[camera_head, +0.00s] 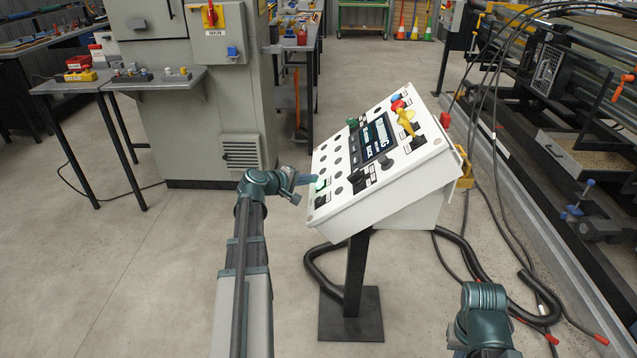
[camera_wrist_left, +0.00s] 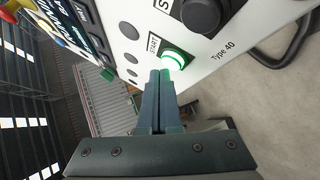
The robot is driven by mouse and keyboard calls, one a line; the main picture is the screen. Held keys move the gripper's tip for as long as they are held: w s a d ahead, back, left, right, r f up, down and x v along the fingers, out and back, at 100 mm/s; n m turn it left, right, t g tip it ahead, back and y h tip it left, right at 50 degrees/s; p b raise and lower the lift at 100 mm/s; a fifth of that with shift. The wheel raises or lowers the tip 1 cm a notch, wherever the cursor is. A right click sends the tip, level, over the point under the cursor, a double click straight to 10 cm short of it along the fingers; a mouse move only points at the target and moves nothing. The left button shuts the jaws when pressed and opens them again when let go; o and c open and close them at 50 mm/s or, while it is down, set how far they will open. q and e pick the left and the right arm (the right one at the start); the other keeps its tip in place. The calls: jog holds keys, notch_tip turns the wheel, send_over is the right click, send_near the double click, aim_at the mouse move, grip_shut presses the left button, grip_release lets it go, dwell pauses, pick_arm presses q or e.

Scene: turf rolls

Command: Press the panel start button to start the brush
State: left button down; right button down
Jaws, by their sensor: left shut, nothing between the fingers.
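The white control panel (camera_head: 405,190) stands tilted on a dark post. Its start button (camera_wrist_left: 174,60), labelled START, shows a lit green ring in the left wrist view. It also shows at the panel's lower left in the head view (camera_head: 320,184). My left gripper (camera_head: 312,180) is shut and empty, with its fingers pointing at the button. In the left wrist view the fingertips (camera_wrist_left: 160,74) sit right beside the button's edge; I cannot tell whether they touch it. The panel's dark display (camera_head: 375,138) is lit with white and green text. My right gripper is out of view.
A black knob (camera_wrist_left: 203,14) sits close to the start button. A red and yellow control (camera_head: 403,113) is at the panel's top right. A grey cabinet (camera_head: 205,110) stands behind left, a machine (camera_head: 560,120) at right.

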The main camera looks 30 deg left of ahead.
pick_arm(q)
jog(key=shift+s+a+r, duration=0.1)
jog(key=shift+a+r, duration=0.05)
jog(key=shift+r, duration=0.1)
jog(key=a+r+p, duration=0.1)
jog(key=s+a+r+p, duration=0.1)
jog(key=r+p, duration=0.1)
jog(key=p, duration=0.1)
jog(key=shift+s+a+r, duration=0.3)
jog(key=shift+a+r, duration=0.1)
dwell(0.9)
